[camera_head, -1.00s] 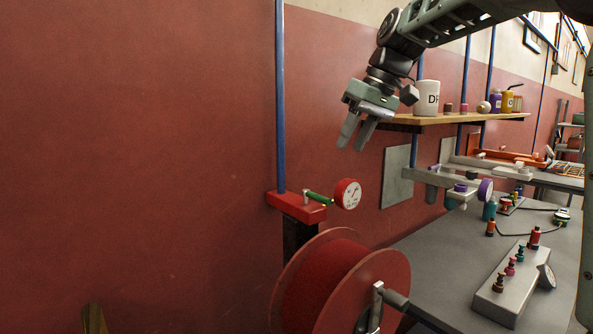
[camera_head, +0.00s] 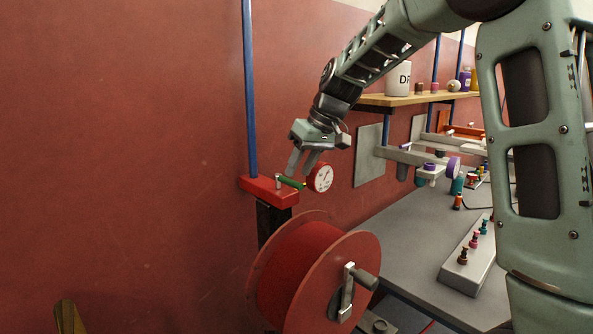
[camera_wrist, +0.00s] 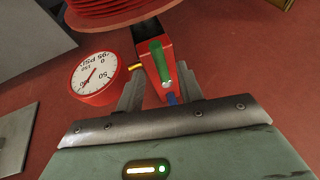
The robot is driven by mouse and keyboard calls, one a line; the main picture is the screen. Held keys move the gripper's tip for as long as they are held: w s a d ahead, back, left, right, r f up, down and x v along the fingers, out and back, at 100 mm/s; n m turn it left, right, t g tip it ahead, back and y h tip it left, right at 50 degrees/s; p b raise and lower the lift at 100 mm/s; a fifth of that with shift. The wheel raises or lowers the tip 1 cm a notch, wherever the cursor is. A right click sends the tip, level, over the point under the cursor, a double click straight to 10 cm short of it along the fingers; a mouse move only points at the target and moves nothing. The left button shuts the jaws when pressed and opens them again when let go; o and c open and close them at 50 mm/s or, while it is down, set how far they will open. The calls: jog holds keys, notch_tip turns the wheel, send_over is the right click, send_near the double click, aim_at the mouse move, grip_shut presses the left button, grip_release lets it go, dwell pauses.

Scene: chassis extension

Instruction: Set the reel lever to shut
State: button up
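The reel lever (camera_head: 291,183) is a green handle on top of the red block (camera_head: 268,191) above the hose reel. My gripper (camera_head: 303,164) is just above the lever in the head view, fingers pointing down. In the wrist view the green lever (camera_wrist: 158,62) lies between the two open fingers of my gripper (camera_wrist: 160,92), along the red block. I see no contact between the fingers and the lever. A round white gauge with a red rim (camera_head: 320,178) sits just right of the lever and also shows in the wrist view (camera_wrist: 94,80).
The red hose reel (camera_head: 300,270) with its crank stands below the block. A blue pole (camera_head: 250,90) rises behind it. A wooden shelf (camera_head: 410,98) with a mug and bottles is to the right, above a grey workbench (camera_head: 400,232). The left side is open red wall.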

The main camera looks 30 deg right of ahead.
aim_at(288, 181)
jog(key=shift+x, duration=1.35)
grip_shut()
jog(key=shift+a, duration=0.15)
